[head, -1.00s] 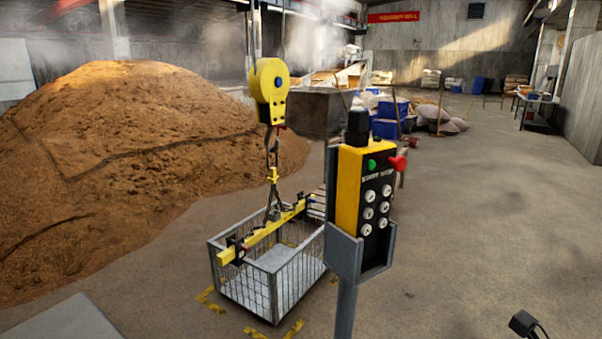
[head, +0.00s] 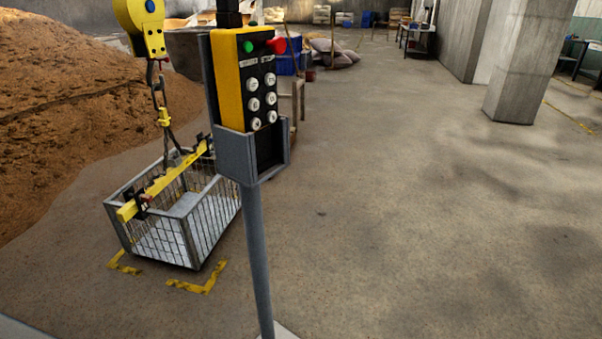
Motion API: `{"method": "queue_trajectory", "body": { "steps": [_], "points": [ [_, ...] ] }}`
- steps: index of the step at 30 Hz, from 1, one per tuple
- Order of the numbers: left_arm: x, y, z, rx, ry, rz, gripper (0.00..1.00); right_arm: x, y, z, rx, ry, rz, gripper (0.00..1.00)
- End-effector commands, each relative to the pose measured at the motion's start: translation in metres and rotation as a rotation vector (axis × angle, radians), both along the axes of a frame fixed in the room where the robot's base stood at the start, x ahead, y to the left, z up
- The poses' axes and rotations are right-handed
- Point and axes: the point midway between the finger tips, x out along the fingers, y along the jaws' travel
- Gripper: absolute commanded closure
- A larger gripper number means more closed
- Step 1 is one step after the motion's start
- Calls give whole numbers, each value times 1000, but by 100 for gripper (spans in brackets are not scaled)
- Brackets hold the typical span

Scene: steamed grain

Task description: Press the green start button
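The green start button (head: 249,46) sits at the upper left of the black front of a yellow control box (head: 226,80). A red button (head: 276,45) is to its right, and several white round buttons are below. The box rests in a grey holder (head: 236,155) on a thin grey post (head: 258,250), left of the middle of the head view. Neither of my grippers shows in the head view. Nothing covers the green button.
A wire basket (head: 215,222) under a yellow lifting beam (head: 160,185) and hoist (head: 143,25) stands left of the post. A large grain heap (head: 45,110) lies behind. The floor right of the post is clear up to a concrete pillar (head: 517,65).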

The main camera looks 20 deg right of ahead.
Motion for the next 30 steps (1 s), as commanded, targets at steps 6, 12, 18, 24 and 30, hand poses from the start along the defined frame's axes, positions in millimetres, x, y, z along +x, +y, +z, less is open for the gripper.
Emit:
{"method": "queue_trajectory", "body": {
  "steps": [6, 12, 18, 24, 30],
  "points": [
    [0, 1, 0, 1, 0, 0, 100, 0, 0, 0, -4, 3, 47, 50],
    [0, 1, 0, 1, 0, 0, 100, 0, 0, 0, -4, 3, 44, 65],
    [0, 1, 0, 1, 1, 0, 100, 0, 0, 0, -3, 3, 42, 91],
    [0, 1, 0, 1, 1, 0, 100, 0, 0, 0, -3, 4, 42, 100],
    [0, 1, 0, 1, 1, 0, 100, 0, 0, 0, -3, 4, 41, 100]
  ]
}}
